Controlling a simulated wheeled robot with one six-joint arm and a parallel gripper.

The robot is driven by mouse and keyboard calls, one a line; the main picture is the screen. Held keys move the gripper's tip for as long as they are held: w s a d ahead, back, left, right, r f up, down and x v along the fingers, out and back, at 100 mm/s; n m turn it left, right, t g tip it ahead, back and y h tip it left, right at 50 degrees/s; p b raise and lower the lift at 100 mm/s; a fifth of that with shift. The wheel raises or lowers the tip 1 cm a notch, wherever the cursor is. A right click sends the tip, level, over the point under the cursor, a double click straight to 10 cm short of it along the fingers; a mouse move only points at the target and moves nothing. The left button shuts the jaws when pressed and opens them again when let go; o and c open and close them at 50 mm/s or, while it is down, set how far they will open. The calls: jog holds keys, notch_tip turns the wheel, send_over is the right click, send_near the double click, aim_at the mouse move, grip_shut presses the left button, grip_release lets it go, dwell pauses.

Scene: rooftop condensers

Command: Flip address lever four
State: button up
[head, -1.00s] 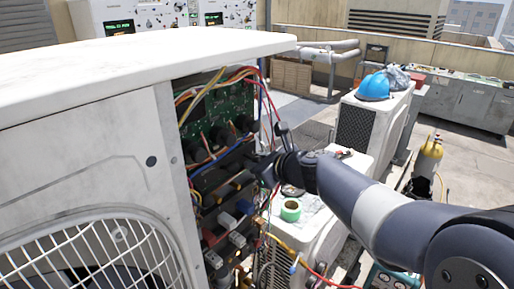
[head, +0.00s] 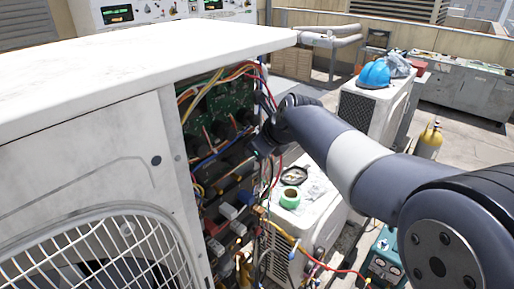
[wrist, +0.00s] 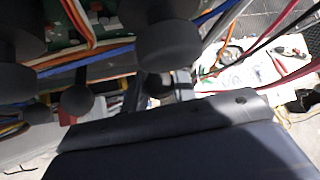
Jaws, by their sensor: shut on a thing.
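The open side of the near white unit (head: 90,130) shows a green circuit board (head: 205,100) with dark round-ended levers below it. My gripper (head: 262,146) is at the right edge of this opening, beside the levers. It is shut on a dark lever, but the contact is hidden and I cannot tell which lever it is. In the wrist view, dark round-ended levers (wrist: 168,45) and (wrist: 78,100) hang close in front of the dark gripper body. No lever numbers are readable.
Loose coloured wires (head: 268,90) hang close around my gripper. Green tape (head: 289,198) lies on a lower white unit to the right. A blue hard hat (head: 374,74) rests on another condenser behind. A yellow cylinder (head: 428,140) stands on the roof at right.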

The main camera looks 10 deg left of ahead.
jog(key=shift+r+h, duration=0.25)
jog(key=shift+h, duration=0.05)
dwell(0.5)
jog(key=o, duration=1)
jog(key=shift+a+f, duration=0.1)
jog(key=b+v, duration=0.2)
jog(key=v, duration=0.9)
jog(key=shift+w, duration=0.2)
jog(key=p+x, duration=0.2)
jog(key=x, duration=0.9)
jog(key=shift+s, duration=0.15)
